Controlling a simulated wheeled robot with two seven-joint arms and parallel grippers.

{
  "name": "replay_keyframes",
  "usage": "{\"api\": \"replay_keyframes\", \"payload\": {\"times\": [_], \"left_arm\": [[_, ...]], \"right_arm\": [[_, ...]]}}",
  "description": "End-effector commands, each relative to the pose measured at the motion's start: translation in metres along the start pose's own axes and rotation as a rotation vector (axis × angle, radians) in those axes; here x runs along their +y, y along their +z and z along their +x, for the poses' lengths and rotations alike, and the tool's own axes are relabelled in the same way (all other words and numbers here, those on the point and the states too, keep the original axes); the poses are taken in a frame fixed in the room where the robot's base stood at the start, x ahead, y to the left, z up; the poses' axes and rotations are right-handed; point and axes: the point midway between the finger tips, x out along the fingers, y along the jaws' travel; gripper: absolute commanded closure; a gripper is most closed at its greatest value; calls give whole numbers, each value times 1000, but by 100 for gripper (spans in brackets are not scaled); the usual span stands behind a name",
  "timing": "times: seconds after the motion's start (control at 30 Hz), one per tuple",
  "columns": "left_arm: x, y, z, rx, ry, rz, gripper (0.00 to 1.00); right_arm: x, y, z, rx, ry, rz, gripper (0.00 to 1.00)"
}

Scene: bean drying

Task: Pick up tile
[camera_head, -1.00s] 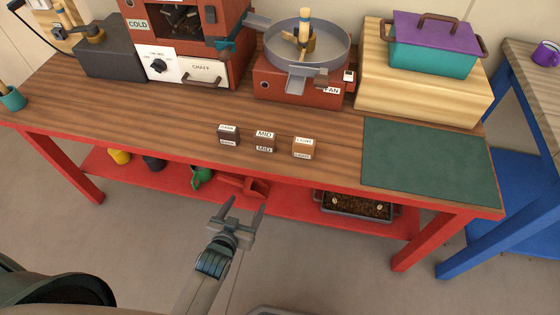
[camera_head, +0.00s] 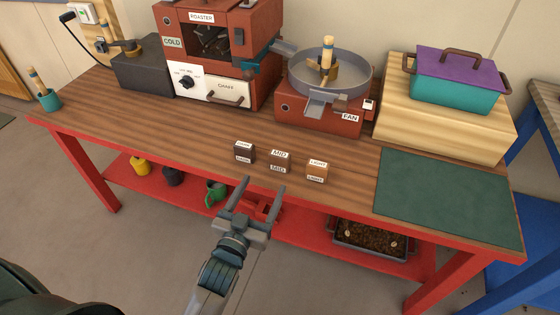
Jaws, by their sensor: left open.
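Three small tiles stand in a row near the front edge of the wooden table: a dark brown tile (camera_head: 244,153) at left, a mid-brown tile labelled MID (camera_head: 279,162) in the middle, and a lighter brown tile labelled LIGHT (camera_head: 316,171) at right. The dark tile's label is too small to read. My left gripper (camera_head: 262,190) is open and empty. In the picture, its fingers point up toward the tiles, just below the dark and MID tiles and apart from them. My right gripper is not in view.
A red roaster (camera_head: 262,60) and a fan unit with a round grey pan (camera_head: 345,82) stand behind the tiles. A green mat (camera_head: 450,198) lies at right; a teal box with purple lid (camera_head: 455,85) sits on a wooden block. The lower red shelf holds a bean tray (camera_head: 372,240).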

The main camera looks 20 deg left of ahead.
Motion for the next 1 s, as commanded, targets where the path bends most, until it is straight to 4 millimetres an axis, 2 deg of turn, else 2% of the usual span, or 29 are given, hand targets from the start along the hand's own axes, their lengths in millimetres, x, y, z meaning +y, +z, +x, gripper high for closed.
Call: {"api": "replay_keyframes", "payload": {"times": [0.6, 0.77, 1.0], "left_arm": [[1, -2, 99, 2, 0, 0, 31], [1, -1, 112, 0, 0, 1, 31], [1, 0, 113, 0, 0, 0, 31]], "right_arm": [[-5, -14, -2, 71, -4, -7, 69], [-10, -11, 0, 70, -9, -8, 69], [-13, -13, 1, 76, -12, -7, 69]]}}
